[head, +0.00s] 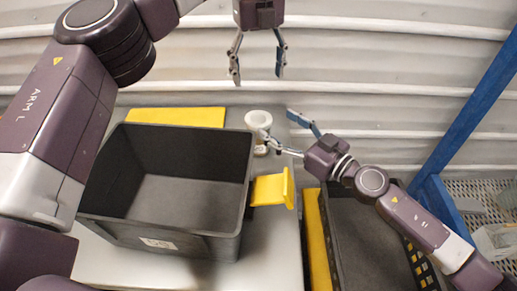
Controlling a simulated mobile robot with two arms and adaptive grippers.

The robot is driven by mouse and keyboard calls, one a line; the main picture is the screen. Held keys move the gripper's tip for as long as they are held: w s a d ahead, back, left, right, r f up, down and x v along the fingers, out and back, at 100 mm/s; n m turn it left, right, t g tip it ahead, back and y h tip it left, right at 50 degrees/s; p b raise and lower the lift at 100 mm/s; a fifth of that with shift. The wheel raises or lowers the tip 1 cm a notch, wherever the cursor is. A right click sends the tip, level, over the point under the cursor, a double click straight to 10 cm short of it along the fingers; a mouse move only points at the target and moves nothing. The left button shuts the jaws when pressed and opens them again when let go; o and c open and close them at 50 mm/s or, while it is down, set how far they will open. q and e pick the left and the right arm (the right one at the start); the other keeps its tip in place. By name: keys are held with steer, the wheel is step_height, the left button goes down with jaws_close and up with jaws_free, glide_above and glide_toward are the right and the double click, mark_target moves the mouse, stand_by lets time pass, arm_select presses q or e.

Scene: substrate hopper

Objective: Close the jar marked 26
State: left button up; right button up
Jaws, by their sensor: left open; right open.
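A small white round jar (258,119) stands behind the right rear corner of the dark bin. Its rim faces up; I cannot read a number on it or tell whether a lid is on it. My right gripper (278,128) is open at the jar's right side, and one finger overlaps the jar's lower part in the picture. I cannot tell whether it touches. My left gripper (257,73) is open and empty, pointing down above the jar.
A dark open bin (247,170) with an unreadable label stands on the light table (270,262). A yellow piece (272,189) sticks out at its right side. A yellow panel (175,115) lies behind it. A black crate (350,235) and blue post (470,115) are at right.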

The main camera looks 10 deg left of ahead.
mark_target(268, 131)
arm_select(q)
steer(key=f+b, duration=0.2)
steer(key=f, duration=0.1)
steer(key=f+b, duration=0.1)
steer(key=f, duration=0.1)
steer(key=shift+w+f, duration=0.25)
steer(key=shift+w, duration=0.1)
arm_select(e)
steer(key=f, duration=0.5)
steer(key=shift+w+f, duration=0.2)
steer(key=shift+w, duration=0.15)
arm_select(q)
steer(key=shift+f+b, duration=0.3)
steer(key=shift+b, duration=0.1)
arm_select(e)
steer(key=shift+f, duration=0.35)
arm_select(q)
steer(key=shift+s, duration=0.1)
arm_select(e)
steer(key=shift+s, duration=0.1)
arm_select(q)
steer(key=shift+s, duration=0.1)
arm_select(e)
steer(key=shift+s, duration=0.1)
steer(key=shift+a, duration=0.1)
steer(key=x, duration=0.7)
steer(key=shift+w+a, duration=0.25)
steer(key=shift+w, duration=0.05)
steer(key=shift+c, duration=0.3)
